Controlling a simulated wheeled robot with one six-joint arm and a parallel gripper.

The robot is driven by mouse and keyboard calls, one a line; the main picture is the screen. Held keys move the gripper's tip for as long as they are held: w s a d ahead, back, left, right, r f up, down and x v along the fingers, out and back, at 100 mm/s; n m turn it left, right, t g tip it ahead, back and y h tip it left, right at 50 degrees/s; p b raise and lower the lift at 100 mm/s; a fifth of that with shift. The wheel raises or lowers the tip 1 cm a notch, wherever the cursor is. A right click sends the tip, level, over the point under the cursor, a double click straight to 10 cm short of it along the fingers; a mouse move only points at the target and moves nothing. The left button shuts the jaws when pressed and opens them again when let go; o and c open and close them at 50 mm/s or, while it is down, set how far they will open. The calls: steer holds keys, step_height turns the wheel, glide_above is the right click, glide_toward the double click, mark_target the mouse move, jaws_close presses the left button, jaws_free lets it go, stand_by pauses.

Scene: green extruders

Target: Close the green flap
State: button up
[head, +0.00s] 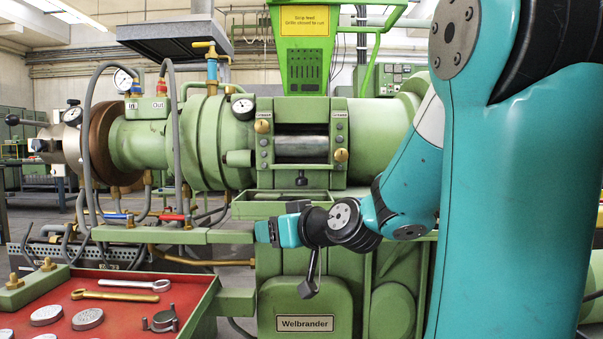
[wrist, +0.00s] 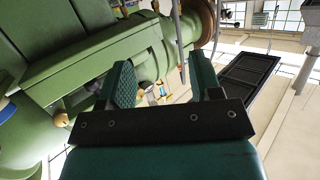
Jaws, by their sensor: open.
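The green extruder (head: 387,140) fills the middle of the head view. Its barrel has a window opening (head: 302,149) showing a shiny metal cylinder. What looks like the green flap (head: 280,180), with a black knob, sits at the lower edge of this opening, apparently folded down; its exact angle is hard to tell. My gripper (head: 268,232) is below and slightly left of the flap, pointing left, apart from it. In the wrist view my gripper (wrist: 162,82) is open, with nothing between its fingers. I cannot make out the flap in the wrist view.
A green ledge (head: 265,209) runs below the opening, just above my gripper. A red-lined tray (head: 115,312) with wrenches and metal discs is at the lower left. Grey hoses (head: 88,150) and gauges stand left of the barrel. A green hopper (head: 305,60) rises above.

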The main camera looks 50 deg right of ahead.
steer(key=s+d+r+m+h+p, duration=0.1)
steer(key=s+d+r+m+h, duration=0.15)
steer(key=d, duration=0.35)
steer(key=s+d+r+m+h, duration=0.1)
steer(key=s+d+r+h, duration=0.15)
steer(key=d+h, duration=0.2)
steer(key=p, duration=1)
glide_toward(304, 182)
steer(key=shift+t, duration=0.4)
steer(key=p+x, duration=0.9)
steer(key=shift+w+d+f, duration=0.2)
steer(key=shift+w, duration=0.05)
steer(key=shift+w+d+f+p, duration=0.15)
steer(key=shift+w+d+p, duration=0.15)
steer(key=shift+w+p, duration=0.4)
steer(key=shift+w+d+f+p, duration=0.15)
steer(key=shift+d+f+p, duration=0.1)
steer(key=shift+p, duration=0.15)
steer(key=shift+c, duration=0.4)
jaws_close()
steer(key=shift+r, duration=0.15)
